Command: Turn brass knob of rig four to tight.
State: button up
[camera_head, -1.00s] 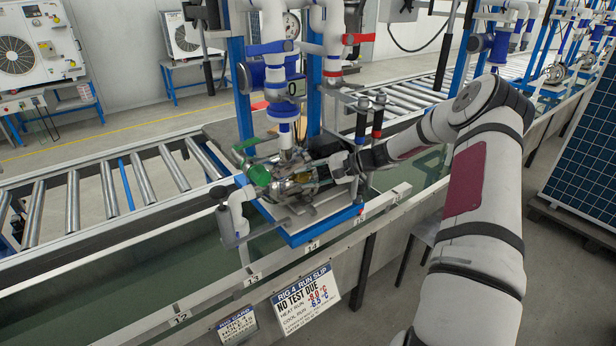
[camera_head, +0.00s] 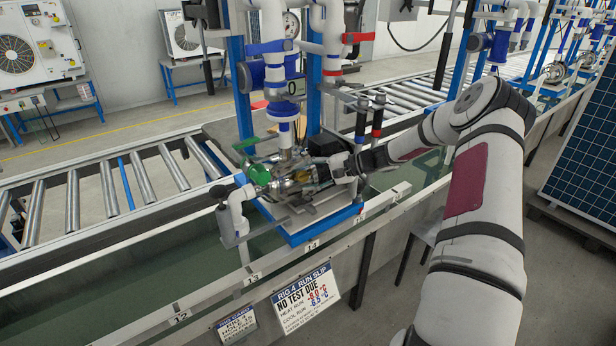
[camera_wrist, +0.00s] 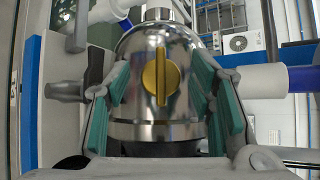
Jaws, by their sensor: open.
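The brass knob (camera_wrist: 160,76) shows in the wrist view as a round yellow disc with an upright grip bar, on the shiny metal pump body (camera_wrist: 140,118) straight ahead. My gripper (camera_wrist: 168,98) is open. Its two teal-padded fingers stand left and right of the knob, with a gap on each side. In the head view my gripper (camera_head: 335,168) reaches in from the right to the metal pump (camera_head: 295,180) on the blue-edged stand; the knob is too small to make out there. A sign reading Rig 4 run slip (camera_head: 306,297) hangs on the rail in front.
A green-handled valve (camera_head: 258,174) and white pipe elbow (camera_head: 236,207) stand left of the pump. Blue uprights, a black box (camera_head: 325,146) and valves with red handles (camera_head: 357,38) crowd above and behind. A roller conveyor (camera_head: 150,180) runs behind.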

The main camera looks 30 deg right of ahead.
jog(key=v, duration=1.2)
dwell(0.3)
